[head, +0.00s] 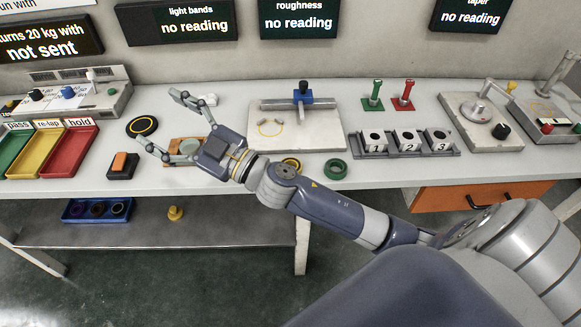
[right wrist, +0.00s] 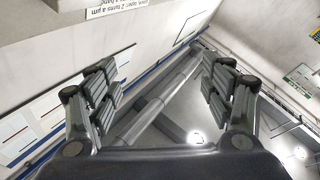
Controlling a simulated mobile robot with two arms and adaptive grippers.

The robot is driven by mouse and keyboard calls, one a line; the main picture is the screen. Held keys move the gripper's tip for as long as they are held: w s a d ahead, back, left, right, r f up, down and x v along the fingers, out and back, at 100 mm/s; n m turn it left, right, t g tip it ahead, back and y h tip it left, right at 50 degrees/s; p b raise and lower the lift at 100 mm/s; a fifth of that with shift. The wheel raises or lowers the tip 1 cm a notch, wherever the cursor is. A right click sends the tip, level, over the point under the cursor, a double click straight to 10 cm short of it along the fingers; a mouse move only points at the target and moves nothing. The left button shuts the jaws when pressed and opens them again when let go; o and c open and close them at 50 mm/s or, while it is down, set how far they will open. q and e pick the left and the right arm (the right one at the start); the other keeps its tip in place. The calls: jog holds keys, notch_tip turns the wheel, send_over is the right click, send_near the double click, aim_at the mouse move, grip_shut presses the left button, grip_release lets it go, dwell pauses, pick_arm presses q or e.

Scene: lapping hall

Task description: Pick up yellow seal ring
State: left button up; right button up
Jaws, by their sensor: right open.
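A yellow ring (head: 291,163) lies on the bench near its front edge, beside a green ring (head: 336,168). My right arm passes in front of the yellow ring and hides part of it. My right gripper (head: 157,118) is open and empty, above the bench to the left of the yellow ring, with its fingers pointing left. The right wrist view shows its two fingers (right wrist: 162,90) spread apart, with wall and ceiling beyond and no ring. My left gripper is not in view.
A black disc with a yellow circle (head: 142,126) lies left of the gripper. Pass, re-lap and hold trays (head: 68,150) stand at the left. A numbered block rack (head: 407,142) and the pale plate (head: 322,140) stand behind the rings. A shelf (head: 230,233) runs below.

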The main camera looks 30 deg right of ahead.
jog(key=s+a+n+g+y, duration=0.1)
jog(key=a+n+g+y, duration=0.4)
jog(key=n+g, duration=0.25)
jog(key=g+h, duration=1.1)
jog(key=h, duration=0.4)
send_over(291, 161)
jog(key=shift+n, duration=0.35)
jog(key=f, duration=1.7)
jog(key=shift+s+f+p, duration=0.3)
jog(key=f, duration=0.1)
jog(key=f+p, duration=0.1)
jog(key=f, duration=0.1)
jog(key=s+a+f, duration=0.1)
jog(key=shift+f, duration=0.35)
jog(key=shift+w+f, duration=0.15)
jog(key=shift+f, duration=0.2)
jog(key=shift+c, duration=0.5)
